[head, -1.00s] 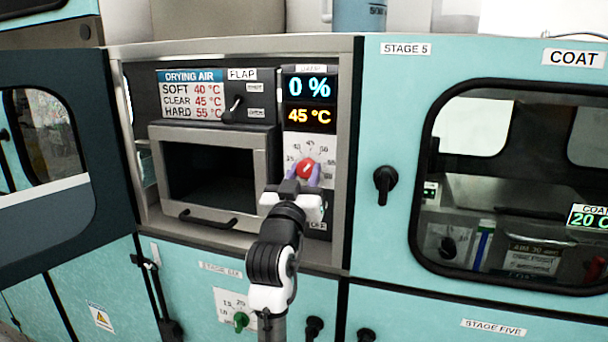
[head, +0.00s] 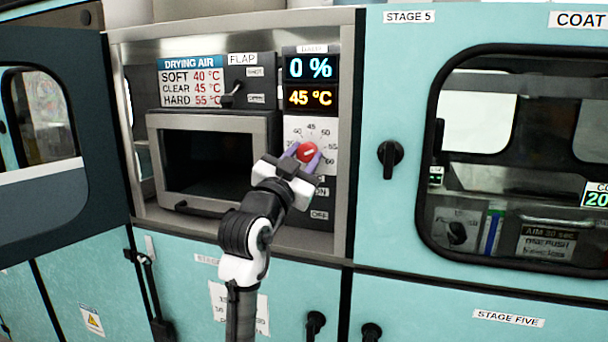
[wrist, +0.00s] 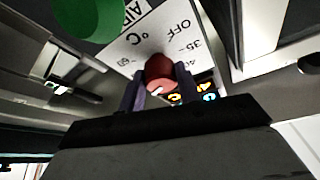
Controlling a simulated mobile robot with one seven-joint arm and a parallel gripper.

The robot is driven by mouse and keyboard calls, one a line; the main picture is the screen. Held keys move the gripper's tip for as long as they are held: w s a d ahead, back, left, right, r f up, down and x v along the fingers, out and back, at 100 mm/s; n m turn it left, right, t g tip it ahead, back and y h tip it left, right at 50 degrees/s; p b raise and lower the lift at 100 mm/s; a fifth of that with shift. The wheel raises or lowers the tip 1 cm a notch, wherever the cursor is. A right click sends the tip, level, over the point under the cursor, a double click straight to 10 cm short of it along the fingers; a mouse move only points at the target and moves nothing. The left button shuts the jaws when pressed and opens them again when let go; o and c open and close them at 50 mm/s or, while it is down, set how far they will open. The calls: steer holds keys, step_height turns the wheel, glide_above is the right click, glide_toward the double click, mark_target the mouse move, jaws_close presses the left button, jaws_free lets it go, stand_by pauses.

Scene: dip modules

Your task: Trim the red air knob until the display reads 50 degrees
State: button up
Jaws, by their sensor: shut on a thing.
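The red air knob (head: 307,152) sits on a white dial plate in the panel right of the dryer opening. My gripper (head: 306,157) is at the knob, its two purple fingers on either side of it and shut on it. The wrist view also shows the red knob (wrist: 159,72) between the fingers, with a white mark on its front edge. The amber display (head: 310,97) above the dial reads 45 °C. The dial's scale numbers (head: 312,127) include 45 and 50; my gripper hides the lower part of the plate.
A blue 0 % display (head: 309,67) is above the amber one. A flap lever (head: 232,95) and a drying air chart (head: 193,82) are to the left. The dark dryer opening (head: 207,160) has a metal frame. A black door handle (head: 389,158) is on the right.

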steer(key=shift+a+m+g+h+b, duration=0.1)
steer(key=shift+m+g+h+b, duration=0.25)
steer(key=shift+m+b, duration=0.35)
steer(key=shift+m+g+h+b, duration=0.35)
steer(key=shift+m, duration=0.95)
steer(key=o, duration=1)
steer(key=shift+c, duration=0.2)
steer(key=b+v, duration=0.4)
steer(key=v, duration=0.9)
steer(key=shift+s+a, duration=0.2)
steer(key=shift+s, duration=0.1)
